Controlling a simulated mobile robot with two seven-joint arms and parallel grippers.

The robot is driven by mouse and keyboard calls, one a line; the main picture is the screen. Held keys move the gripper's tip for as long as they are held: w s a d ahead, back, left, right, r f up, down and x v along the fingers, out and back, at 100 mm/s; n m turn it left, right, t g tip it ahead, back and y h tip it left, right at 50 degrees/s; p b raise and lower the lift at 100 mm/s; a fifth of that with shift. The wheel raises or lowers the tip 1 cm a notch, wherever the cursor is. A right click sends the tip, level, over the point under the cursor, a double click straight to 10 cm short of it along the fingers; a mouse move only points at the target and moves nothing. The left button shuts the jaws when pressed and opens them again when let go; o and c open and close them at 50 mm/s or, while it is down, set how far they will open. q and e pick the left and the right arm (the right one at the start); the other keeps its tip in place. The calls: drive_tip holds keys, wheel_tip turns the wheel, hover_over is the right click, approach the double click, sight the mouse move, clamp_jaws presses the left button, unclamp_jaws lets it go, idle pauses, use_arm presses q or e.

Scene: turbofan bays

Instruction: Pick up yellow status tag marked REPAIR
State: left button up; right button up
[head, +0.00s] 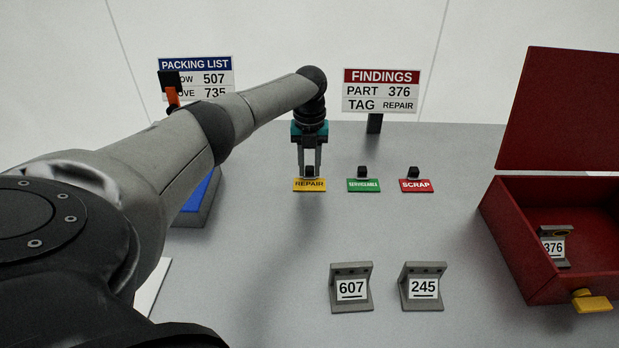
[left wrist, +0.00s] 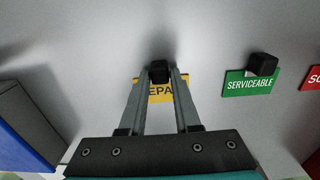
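The yellow tag marked REPAIR (head: 309,185) lies on the grey table at the left end of a row of tags, with a black knob on top. My left gripper (head: 310,172) points down over it, one finger on each side of the knob. In the left wrist view the left gripper (left wrist: 160,76) has the knob (left wrist: 159,72) between its fingertips, with little or no gap; whether they press on it I cannot tell. The fingers hide part of the yellow tag (left wrist: 154,92) there. The tag looks to rest on the table. My right gripper is not in view.
A green SERVICEABLE tag (head: 363,185) and a red SCRAP tag (head: 416,185) lie to the right. Brackets 607 (head: 351,273) and 245 (head: 423,272) stand nearer. An open red box (head: 510,240) at right holds bracket 376 (head: 555,249). A FINDINGS sign (head: 381,91) stands behind.

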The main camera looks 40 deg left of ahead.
use_arm(q)
clamp_jaws()
drive_tip(key=shift+r, duration=0.1)
